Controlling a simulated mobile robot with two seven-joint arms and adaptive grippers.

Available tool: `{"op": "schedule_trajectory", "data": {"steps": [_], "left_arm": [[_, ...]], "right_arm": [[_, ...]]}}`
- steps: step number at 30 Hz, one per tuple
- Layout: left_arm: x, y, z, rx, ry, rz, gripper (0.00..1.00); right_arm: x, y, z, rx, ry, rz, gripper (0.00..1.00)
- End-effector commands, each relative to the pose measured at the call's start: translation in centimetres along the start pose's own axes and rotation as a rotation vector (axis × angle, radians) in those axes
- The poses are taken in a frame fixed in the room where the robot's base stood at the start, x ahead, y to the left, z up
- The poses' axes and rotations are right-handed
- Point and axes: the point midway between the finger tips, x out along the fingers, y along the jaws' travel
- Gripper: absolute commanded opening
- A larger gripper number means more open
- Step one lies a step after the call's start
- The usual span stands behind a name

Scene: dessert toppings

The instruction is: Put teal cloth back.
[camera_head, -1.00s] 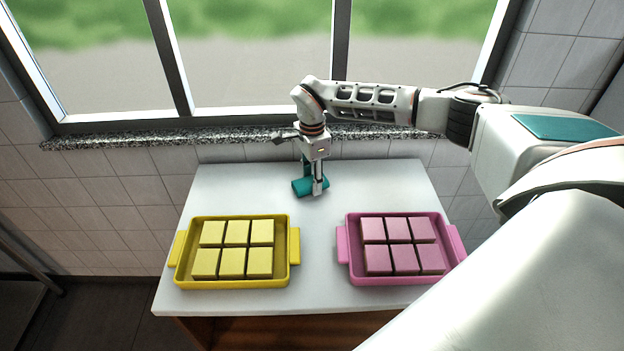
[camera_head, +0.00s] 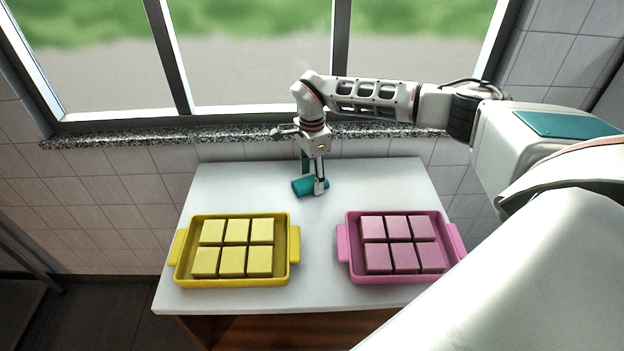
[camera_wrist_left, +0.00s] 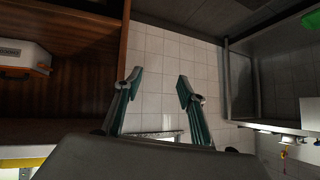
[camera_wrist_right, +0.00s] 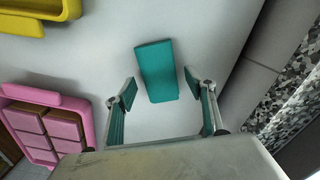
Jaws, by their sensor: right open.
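The teal cloth (camera_head: 303,188) lies as a rolled or folded bundle near the back middle of the white table. In the right wrist view the cloth (camera_wrist_right: 156,71) shows as a teal block on the table, just past and between the fingertips. My right gripper (camera_head: 314,186) points down at the cloth from above, its fingers open on either side; it also shows in the right wrist view (camera_wrist_right: 168,97). I cannot tell whether a finger touches the cloth. My left gripper (camera_wrist_left: 160,85) is open and empty, away from the table top, over a tiled floor.
A yellow tray (camera_head: 290,222) with several yellow blocks stands at the front left of the table (camera_head: 319,270). A pink tray (camera_head: 342,242) with several pink blocks stands at the front right. The granite window sill (camera_head: 215,134) runs behind. The table between the trays is clear.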

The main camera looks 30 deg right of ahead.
Motion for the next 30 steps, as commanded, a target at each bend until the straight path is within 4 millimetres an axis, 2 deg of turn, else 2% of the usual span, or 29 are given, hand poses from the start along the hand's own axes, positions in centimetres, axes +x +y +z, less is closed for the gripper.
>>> {"op": "schedule_trajectory", "data": {"steps": [9,15,21,30], "left_arm": [[0.3,0.7,-0.4,-0.006,0.017,0.009,0.4],[0.5,0.8,-1.0,-0.007,0.03,0.01,0.4],[0.6,0.7,-1.7,-0.007,0.043,0.009,0.4],[0.5,0.8,-1.7,-0.006,0.043,0.01,0.4]], "right_arm": [[-6.5,-0.1,0.0,0.001,0.0,-0.005,0.55],[-9.6,-0.1,0.0,0.001,0.001,-0.002,0.55],[-10.8,0.0,0.0,0.001,0.0,0.0,0.55],[-10.9,0.0,0.0,0.001,0.0,0.001,0.55]]}}
